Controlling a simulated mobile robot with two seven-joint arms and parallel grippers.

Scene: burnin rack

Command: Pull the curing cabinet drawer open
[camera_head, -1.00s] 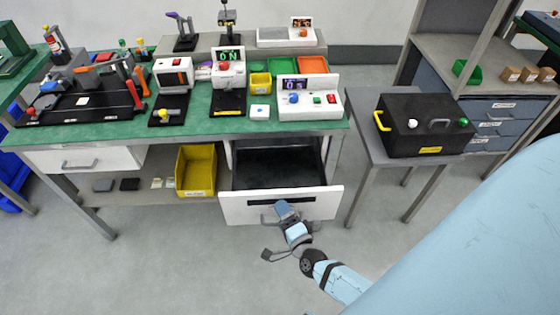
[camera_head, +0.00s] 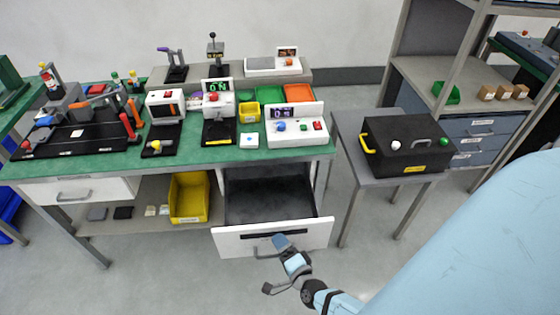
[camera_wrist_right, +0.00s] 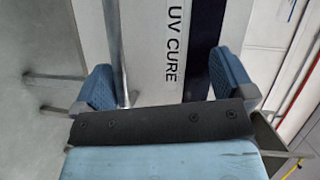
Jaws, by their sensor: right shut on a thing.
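The curing cabinet drawer (camera_head: 305,235) is a white-fronted drawer with a dark interior under the green-topped bench, and it stands well open. Its front fills the middle of the right wrist view (camera_wrist_right: 195,50), where the label reads UV CURE. The grey bar handle (camera_head: 262,252) is partly hidden by my right gripper (camera_head: 283,245). My right gripper is shut on the handle at the drawer front. In the right wrist view its blue fingers (camera_wrist_right: 165,82) lie either side of the bar and label. My left gripper is not in view.
The bench (camera_head: 100,163) carries several devices and bins. A second white drawer (camera_head: 100,190) is shut at left. A yellow bin (camera_head: 189,197) stands on the lower shelf beside the open drawer. A small table (camera_head: 352,150) with a black box (camera_head: 408,147) stands right. The floor in front is clear.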

